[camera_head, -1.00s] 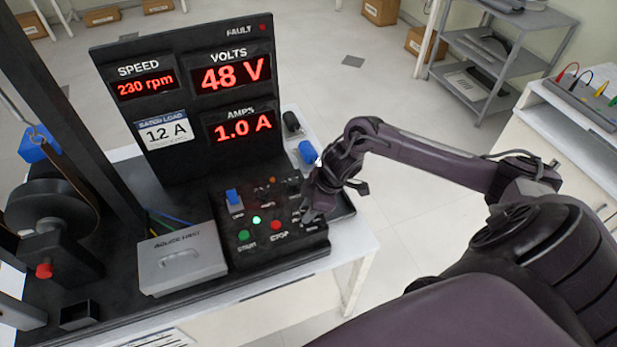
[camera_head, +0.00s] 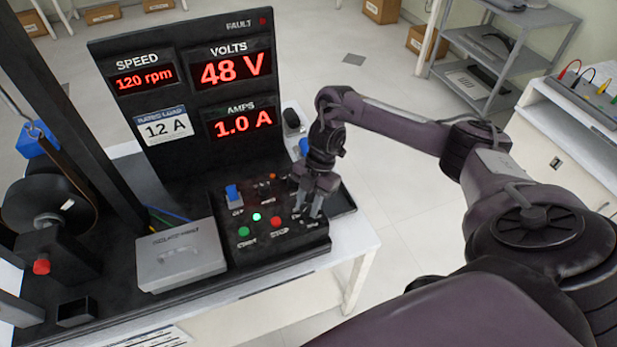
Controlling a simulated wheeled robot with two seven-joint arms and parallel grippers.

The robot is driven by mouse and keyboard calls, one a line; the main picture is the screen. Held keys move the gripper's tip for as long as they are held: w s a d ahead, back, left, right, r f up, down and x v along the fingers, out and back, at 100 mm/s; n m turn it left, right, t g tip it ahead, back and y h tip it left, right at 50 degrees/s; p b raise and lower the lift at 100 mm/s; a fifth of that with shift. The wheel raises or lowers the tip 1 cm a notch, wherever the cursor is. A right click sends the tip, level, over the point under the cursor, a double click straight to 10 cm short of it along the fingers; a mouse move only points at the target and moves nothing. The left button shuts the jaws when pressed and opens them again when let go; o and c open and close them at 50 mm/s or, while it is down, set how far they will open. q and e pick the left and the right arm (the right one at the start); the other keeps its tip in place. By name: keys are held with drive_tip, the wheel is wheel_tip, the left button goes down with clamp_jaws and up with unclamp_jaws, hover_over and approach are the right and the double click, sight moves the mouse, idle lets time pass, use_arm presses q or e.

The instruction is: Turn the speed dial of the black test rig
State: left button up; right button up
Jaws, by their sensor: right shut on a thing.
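The black test rig's display panel (camera_head: 190,90) reads SPEED 120 rpm, VOLTS 48 V and AMPS 1.0 A. Its control box (camera_head: 280,245) carries a blue switch (camera_head: 233,195), a green button (camera_head: 243,231), a lit green lamp (camera_head: 256,217), a red button (camera_head: 276,222) and a small dark knob (camera_head: 264,190). My right gripper (camera_head: 307,212) points down at the right side of the control box. It is shut on a control there, which its fingers mostly hide; I cannot read its label. My left gripper is not in view.
A grey lidded box (camera_head: 181,258) stands left of the control box. A blue and a black object lie behind my right arm. A white cabinet (camera_head: 570,130) and grey shelf (camera_head: 510,50) stand at right.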

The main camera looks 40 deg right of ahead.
drive_tip(key=shift+w+n+g+h+p, duration=0.1)
drive_tip(key=shift+n+g+h+p, duration=0.4)
drive_tip(key=shift+n, duration=0.7)
drive_tip(key=o, duration=1)
drive_tip(key=shift+y, duration=0.3)
drive_tip(key=shift+p+v, duration=0.6)
drive_tip(key=shift+v, duration=3.25)
